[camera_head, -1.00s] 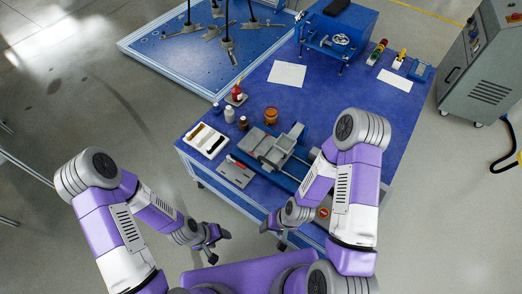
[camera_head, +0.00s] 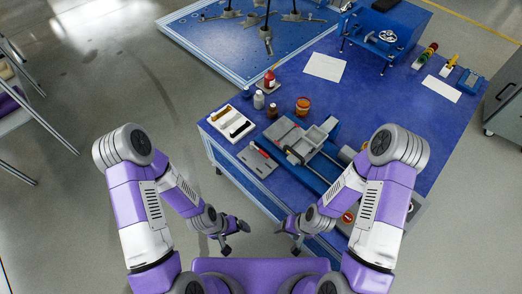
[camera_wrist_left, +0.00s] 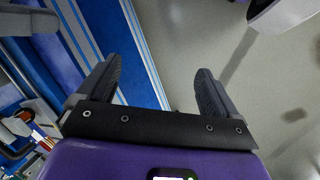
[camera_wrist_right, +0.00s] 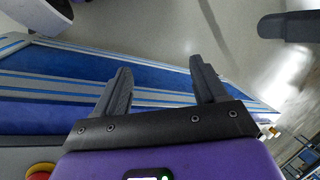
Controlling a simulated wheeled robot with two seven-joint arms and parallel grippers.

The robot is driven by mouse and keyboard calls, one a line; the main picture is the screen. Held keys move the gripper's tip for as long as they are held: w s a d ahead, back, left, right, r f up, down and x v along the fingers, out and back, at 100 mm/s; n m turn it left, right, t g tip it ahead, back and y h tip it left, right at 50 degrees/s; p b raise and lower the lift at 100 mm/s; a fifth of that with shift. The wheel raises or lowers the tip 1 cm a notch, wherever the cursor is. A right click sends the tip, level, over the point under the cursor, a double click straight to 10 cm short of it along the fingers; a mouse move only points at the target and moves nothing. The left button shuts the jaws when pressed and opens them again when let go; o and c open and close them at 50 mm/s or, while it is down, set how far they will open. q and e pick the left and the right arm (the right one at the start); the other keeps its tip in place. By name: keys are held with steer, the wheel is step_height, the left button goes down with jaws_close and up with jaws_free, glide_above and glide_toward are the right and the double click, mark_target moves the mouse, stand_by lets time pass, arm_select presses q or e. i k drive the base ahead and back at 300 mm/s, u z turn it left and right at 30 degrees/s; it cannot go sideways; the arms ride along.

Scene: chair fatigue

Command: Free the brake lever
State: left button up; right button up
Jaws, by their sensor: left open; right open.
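I cannot pick out the brake lever for certain. A small red part (camera_head: 262,152) lies on a grey plate (camera_head: 250,163) at the workbench's near left. Beside it stands a grey vise-like fixture (camera_head: 303,145) on a blue base. My left gripper (camera_head: 236,238) is open and empty, in front of the bench over the floor; its parted fingers show in the left wrist view (camera_wrist_left: 165,90). My right gripper (camera_head: 288,240) is open and empty, close to the bench's front edge. Its parted fingers show in the right wrist view (camera_wrist_right: 162,90). Neither touches anything on the bench.
The blue workbench (camera_head: 380,110) carries a white tray (camera_head: 230,122), small bottles (camera_head: 258,100), an amber jar (camera_head: 303,105) and paper (camera_head: 325,66). A red button (camera_head: 347,217) is by my right arm.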

mark_target(260, 150)
steer(key=k, duration=1.2)
steer(key=u, duration=0.8)
steer(key=i, duration=1.1)
steer(key=z, duration=0.4)
steer(key=i, duration=0.85)
steer(key=z, duration=0.75)
